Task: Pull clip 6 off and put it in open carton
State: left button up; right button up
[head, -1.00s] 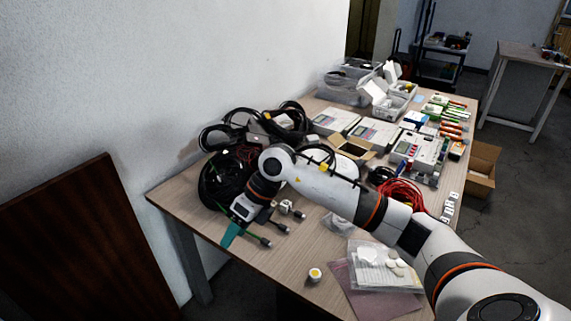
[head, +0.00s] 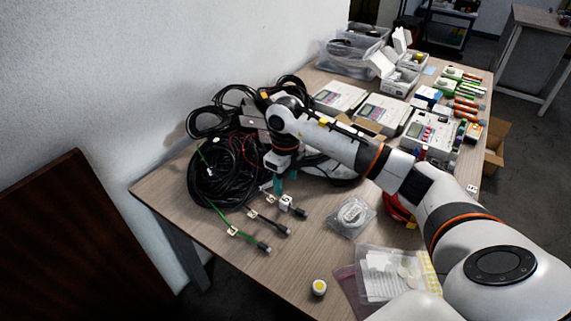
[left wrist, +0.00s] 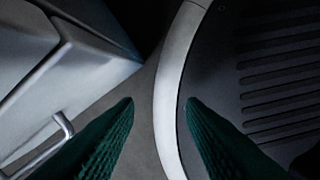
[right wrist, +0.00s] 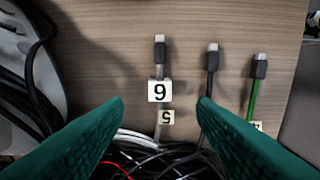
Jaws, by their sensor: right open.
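Clip 6 (right wrist: 160,91) is a white block with a black digit, on a grey cable behind its dark plug; it also shows in the head view (head: 286,201). My right gripper (right wrist: 161,103) is open above the cables, its fingertips on either side of clip 6 in the picture. In the head view the right gripper (head: 285,184) points down beside the clips. A small open carton (head: 369,132) is mostly hidden behind my right arm. My left gripper (left wrist: 160,103) is open and empty, with no task object in its view.
A clip marked 5 (right wrist: 167,117) sits close behind clip 6. A dark cable and a green cable (right wrist: 251,98) lie alongside. A black cable coil (head: 225,170), a bagged item (head: 351,216) and a yellow-topped jar (head: 319,288) are nearby. Another carton (head: 495,145) stands beyond the table edge.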

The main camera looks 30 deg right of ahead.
aim_at(286, 199)
notch_tip(286, 199, down, 6)
jog(key=shift+r, duration=0.25)
jog(key=shift+f, duration=0.55)
pick_arm(q)
jog(key=shift+w+d+r, duration=0.2)
jog(key=shift+w+d, duration=0.2)
jog(key=shift+w, duration=0.1)
pick_arm(e)
jog(key=c, duration=1.1)
pick_arm(q)
jog(key=shift+a, duration=0.15)
pick_arm(e)
jog(key=shift+r, duration=0.1)
